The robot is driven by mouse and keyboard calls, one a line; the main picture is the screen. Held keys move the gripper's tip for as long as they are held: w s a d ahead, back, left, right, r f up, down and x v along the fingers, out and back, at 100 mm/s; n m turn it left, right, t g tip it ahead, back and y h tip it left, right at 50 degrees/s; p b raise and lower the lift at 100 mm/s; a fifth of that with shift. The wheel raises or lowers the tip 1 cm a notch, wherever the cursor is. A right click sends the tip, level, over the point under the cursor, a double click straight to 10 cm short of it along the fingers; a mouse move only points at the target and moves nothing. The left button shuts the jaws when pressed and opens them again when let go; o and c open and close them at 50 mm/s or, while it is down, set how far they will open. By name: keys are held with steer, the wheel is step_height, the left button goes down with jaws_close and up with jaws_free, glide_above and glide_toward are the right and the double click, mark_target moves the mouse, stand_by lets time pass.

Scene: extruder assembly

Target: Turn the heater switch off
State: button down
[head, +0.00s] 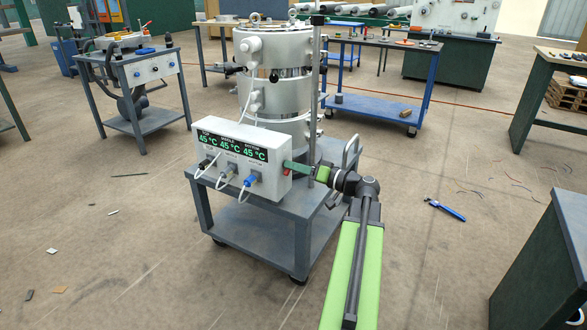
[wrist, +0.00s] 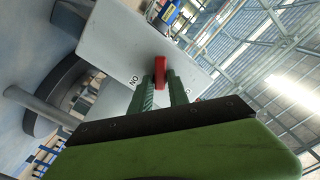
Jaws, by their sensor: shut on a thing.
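The heater control box (head: 240,160) is white and stands on the front of a grey cart. Its front has three displays, each reading 45 °C. The red heater switch (wrist: 160,70) is on the box's side panel (wrist: 118,45); the panel also shows in the wrist view, with "ON" lettering beside the switch. A second marking on the other side is mostly hidden by a finger. My gripper (wrist: 163,88) has its two green fingers shut on the red switch, one on each side. In the head view my gripper (head: 292,168) reaches the box's right side; the switch is barely visible there.
A metal heater cylinder (head: 275,95) and a vertical post (head: 316,80) stand close behind the box on the cart (head: 250,233). Cables hang from the box's front plugs. A blue-handled tool (head: 445,210) lies on the floor at right. Open floor surrounds the cart.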

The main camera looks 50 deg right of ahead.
steer(key=n, duration=1.3)
steer(key=shift+d+r+n, duration=0.1)
steer(key=shift+n, duration=0.3)
steer(key=shift+s, duration=0.1)
steer(key=c, duration=1.3)
jaws_free()
steer(key=v, duration=1.7)
steer(key=shift+s, duration=0.2)
steer(key=shift+w, duration=0.1)
